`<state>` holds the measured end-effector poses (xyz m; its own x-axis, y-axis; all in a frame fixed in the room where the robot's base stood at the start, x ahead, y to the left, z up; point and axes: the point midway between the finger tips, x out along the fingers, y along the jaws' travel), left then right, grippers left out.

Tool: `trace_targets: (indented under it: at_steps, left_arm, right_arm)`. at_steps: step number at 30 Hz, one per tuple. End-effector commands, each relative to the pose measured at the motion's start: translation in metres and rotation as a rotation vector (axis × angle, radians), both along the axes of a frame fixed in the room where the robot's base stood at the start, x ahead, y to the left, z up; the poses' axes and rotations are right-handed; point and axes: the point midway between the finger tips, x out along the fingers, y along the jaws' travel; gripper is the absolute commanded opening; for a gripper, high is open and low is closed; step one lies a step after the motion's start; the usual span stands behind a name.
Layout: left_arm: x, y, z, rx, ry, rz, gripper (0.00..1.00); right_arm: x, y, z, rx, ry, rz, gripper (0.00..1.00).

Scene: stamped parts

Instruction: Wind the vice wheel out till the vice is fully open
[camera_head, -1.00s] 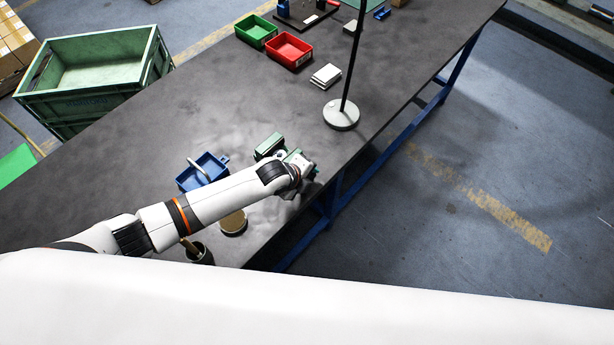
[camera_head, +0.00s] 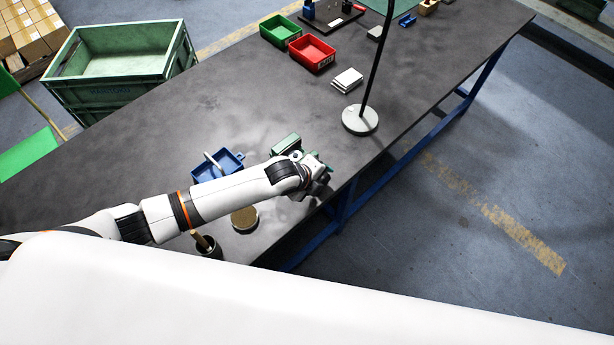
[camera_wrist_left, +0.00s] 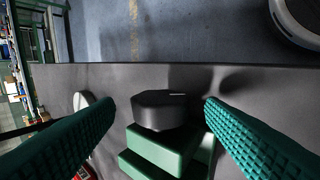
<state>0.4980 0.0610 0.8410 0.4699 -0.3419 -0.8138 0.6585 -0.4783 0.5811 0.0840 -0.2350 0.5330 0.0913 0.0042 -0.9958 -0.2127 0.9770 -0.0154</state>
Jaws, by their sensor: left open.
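The green vice (camera_head: 286,143) stands on the dark bench near its right edge, partly hidden behind my left wrist in the head view. In the left wrist view, the stepped green vice body (camera_wrist_left: 165,145) shows below a dark, faceted, knob-like part (camera_wrist_left: 160,108), which looks like the vice wheel. My left gripper (camera_wrist_left: 158,103) is open, with one teal ribbed finger on each side of this dark part and visible gaps between. In the head view, my left gripper (camera_head: 318,172) is at the vice's right end. The jaw gap cannot be made out. My right gripper is out of view.
A blue tray (camera_head: 230,160), a round brown-topped dish (camera_head: 244,218) and a dark cup (camera_head: 208,248) lie near my left arm. A lamp base (camera_head: 360,119), white blocks (camera_head: 347,80), red bin (camera_head: 312,53) and green bin (camera_head: 280,30) stand farther back. The bench middle is clear.

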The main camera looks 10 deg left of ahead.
Motion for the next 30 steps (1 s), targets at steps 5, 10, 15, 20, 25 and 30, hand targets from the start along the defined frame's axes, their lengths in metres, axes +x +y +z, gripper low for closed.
trace_targets:
  at_steps: [5, 10, 15, 20, 25, 30]
  left_arm:
    - [-0.017, 0.013, 0.029, 0.000, -0.004, -0.001, 0.64]
    - [-0.032, 0.024, 0.054, 0.000, -0.003, -0.001, 0.64]
    - [-0.041, 0.031, 0.071, 0.000, -0.001, 0.001, 0.64]
    - [-0.045, 0.033, 0.077, 0.001, 0.000, 0.001, 0.64]
    - [-0.045, 0.033, 0.078, 0.001, 0.000, 0.001, 0.64]
    - [-0.047, 0.030, 0.078, -0.011, 0.006, 0.011, 0.65]
  right_arm:
    - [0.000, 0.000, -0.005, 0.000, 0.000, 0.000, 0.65]
    - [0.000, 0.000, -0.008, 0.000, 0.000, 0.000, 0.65]
    - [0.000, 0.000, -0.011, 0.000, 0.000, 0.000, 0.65]
    - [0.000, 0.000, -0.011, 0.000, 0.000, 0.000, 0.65]
    - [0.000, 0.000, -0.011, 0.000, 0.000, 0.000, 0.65]
    - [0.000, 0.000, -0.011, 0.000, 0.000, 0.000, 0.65]
